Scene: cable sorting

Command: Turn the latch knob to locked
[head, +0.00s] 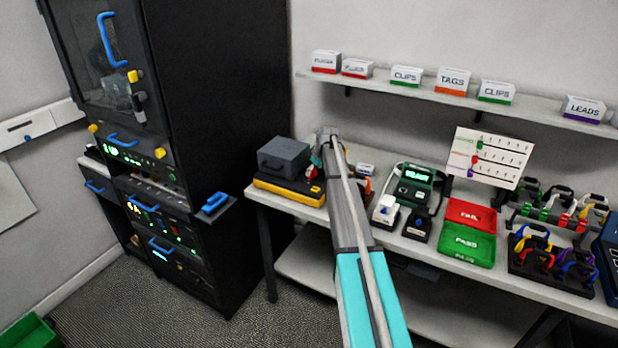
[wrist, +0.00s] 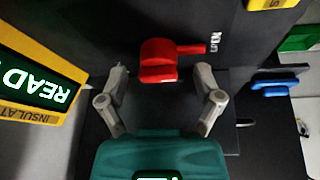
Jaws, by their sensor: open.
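The red latch knob (wrist: 158,62) is in the upper middle of the wrist view, on a dark panel. Its narrow red pointer extends right to a white label (wrist: 215,40) that appears to read OPEN. My gripper (wrist: 162,76) is open, with one grey finger on each side of the knob. Gaps show between both fingertips and the knob, so it is not gripped. In the head view my arm reaches over the bench, and its end (head: 327,137) is beside a dark grey box (head: 284,156). The knob cannot be made out clearly there.
A yellow tester with a green READY display (wrist: 38,85) is close on the left in the wrist view. A blue handle (wrist: 280,84) is on the right. The head view shows a black cabinet (head: 225,90), red and green trays (head: 468,246), and cable racks (head: 555,255).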

